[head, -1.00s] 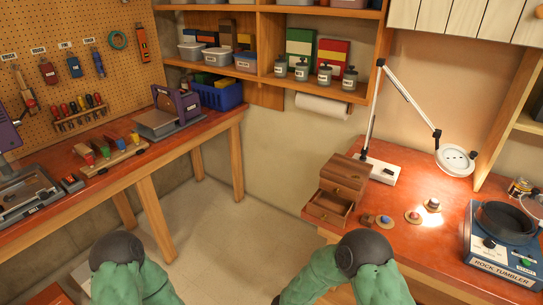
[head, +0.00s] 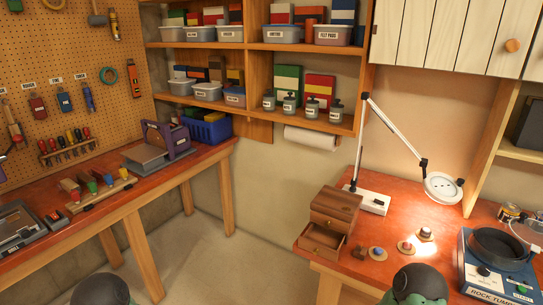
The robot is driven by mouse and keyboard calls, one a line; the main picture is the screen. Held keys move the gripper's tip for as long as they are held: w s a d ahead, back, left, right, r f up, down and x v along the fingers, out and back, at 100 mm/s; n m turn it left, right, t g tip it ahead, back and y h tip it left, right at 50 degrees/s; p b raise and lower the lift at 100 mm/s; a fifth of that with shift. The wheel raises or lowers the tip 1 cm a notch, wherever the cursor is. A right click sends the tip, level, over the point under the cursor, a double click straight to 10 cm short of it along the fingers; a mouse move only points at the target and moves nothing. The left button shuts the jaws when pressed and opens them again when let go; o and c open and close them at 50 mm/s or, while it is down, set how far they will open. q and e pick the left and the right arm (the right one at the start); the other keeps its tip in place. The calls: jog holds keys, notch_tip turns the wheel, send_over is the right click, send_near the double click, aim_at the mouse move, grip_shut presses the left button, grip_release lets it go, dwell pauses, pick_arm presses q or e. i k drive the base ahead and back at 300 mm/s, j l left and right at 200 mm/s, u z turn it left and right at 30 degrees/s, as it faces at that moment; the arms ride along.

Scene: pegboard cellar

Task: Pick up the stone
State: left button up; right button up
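Several small stones sit on the right-hand desk (head: 395,285), near the small drawer chest. A bluish one (head: 377,252) rests on a round wooden base, and a reddish-white one (head: 406,246) rests on another. A pale one (head: 425,233) sits under the lamp's light, and a small brown piece (head: 358,252) lies beside the chest. They are too small to tell apart further, and I cannot tell which is the task's stone. Only dark rounded joints of my two arms show at the bottom edge. Neither gripper is in view.
A wooden drawer chest (head: 335,209) has its lower drawer open beside the stones. A white magnifier lamp (head: 443,188) leans over them. A rock tumbler (head: 497,262) stands to the right. A workbench (head: 160,185) runs along the left wall. Bare floor lies between.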

aim_at(406, 245)
jog(key=z, duration=1.25)
